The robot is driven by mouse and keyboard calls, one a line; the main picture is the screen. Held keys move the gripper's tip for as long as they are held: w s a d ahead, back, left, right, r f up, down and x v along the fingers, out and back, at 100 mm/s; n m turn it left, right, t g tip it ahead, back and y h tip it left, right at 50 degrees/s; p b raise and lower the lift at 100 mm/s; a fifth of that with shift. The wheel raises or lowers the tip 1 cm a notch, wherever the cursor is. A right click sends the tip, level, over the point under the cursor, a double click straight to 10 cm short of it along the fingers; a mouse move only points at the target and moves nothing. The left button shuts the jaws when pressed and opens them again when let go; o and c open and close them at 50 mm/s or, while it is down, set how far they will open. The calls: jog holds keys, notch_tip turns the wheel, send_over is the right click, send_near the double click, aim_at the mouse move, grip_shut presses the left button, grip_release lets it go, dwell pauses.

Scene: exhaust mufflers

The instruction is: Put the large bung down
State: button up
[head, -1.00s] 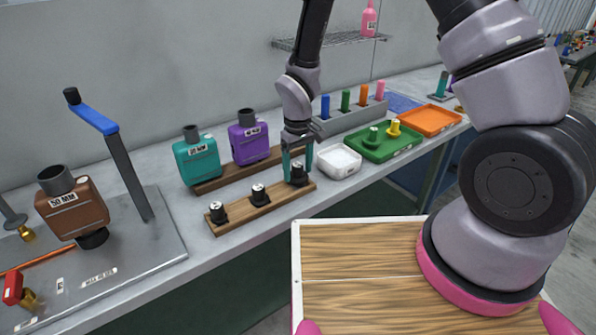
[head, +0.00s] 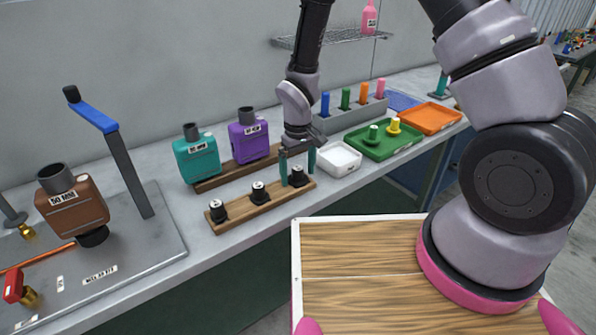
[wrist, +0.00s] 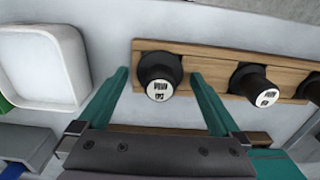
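A wooden rack (head: 238,214) on the bench holds three black bungs with white labelled tops. The bung at its right end (head: 297,175), which I take for the large bung, sits upright on the rack; in the wrist view (wrist: 158,74) it lies between my fingers. The middle bung (head: 259,193) and the left bung (head: 217,211) stand along the same rack. My gripper (head: 297,168) is open, with its teal fingers apart on either side of the right-end bung, a visible gap at each side. The bungs' undersides are hidden.
A white tray (head: 340,160) stands just right of the rack. Teal (head: 197,157) and purple (head: 248,137) mufflers stand behind it. A green tray (head: 384,139) and orange tray (head: 431,118) lie farther right. A brown muffler (head: 72,205) is at left.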

aim_at(298, 168)
jog(key=w+d+r+m+t, duration=0.1)
jog(key=d+r, duration=0.2)
jog(key=r, duration=0.8)
jog(key=d+r+m, duration=0.2)
jog(key=d+r, duration=0.1)
jog(key=r, duration=0.9)
jog(key=s+d+r+m+t+y, duration=0.1)
jog(key=s+d+r+m+t, duration=0.2)
jog(key=s+d+r, duration=0.3)
jog(key=s+d+r+m+t+y, duration=0.1)
jog(key=s+d+r+m+t, duration=0.2)
jog(key=d+r, duration=0.7)
jog(key=s+r+m, duration=0.2)
jog(key=s+r, duration=0.1)
jog(key=s, duration=0.1)
jog(key=shift+s+d+r, duration=0.15)
jog(key=shift+d, duration=0.25)
